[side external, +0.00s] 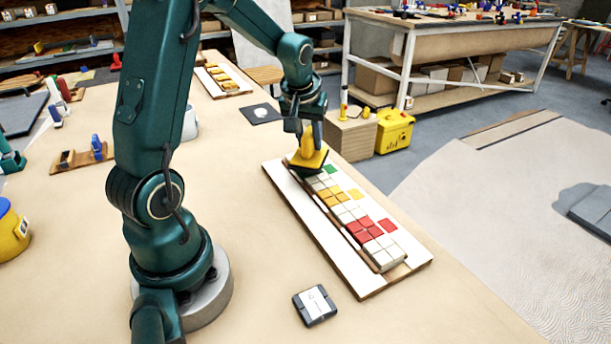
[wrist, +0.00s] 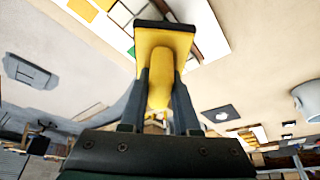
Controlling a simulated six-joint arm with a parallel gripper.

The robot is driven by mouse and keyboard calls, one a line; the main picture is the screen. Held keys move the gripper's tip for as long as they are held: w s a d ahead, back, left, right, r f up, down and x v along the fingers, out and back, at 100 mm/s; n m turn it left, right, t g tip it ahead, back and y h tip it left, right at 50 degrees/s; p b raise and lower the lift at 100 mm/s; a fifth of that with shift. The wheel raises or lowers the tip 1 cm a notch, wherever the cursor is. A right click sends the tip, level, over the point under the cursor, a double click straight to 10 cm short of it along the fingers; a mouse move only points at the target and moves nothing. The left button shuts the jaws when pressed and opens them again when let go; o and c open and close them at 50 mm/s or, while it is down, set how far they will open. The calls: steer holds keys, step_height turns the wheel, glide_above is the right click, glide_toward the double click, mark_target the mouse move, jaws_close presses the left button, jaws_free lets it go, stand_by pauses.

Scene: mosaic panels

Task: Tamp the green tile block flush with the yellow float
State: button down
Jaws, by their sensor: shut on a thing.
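My gripper (side external: 308,130) is shut on the handle of the yellow float (side external: 308,158); the wrist view shows my fingers (wrist: 160,88) on both sides of that handle and the float's broad plate (wrist: 165,38) beyond. The float is over the far end of the mosaic panel (side external: 300,208), slightly tilted. A bright green patch (side external: 330,169) shows just right of the float, and a sliver of green (wrist: 131,51) shows at its edge in the wrist view. Dull greenish tiles (side external: 316,181) show at its near side. The float hides part of this end, so I cannot tell contact or flushness.
Yellow tiles (side external: 334,197), red tiles (side external: 368,231) and white tiles (side external: 385,256) run toward the panel's near end. A wooden block (side external: 349,137) and a yellow box (side external: 395,132) stand beyond.

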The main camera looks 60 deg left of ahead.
steer(key=shift+r, duration=2.55)
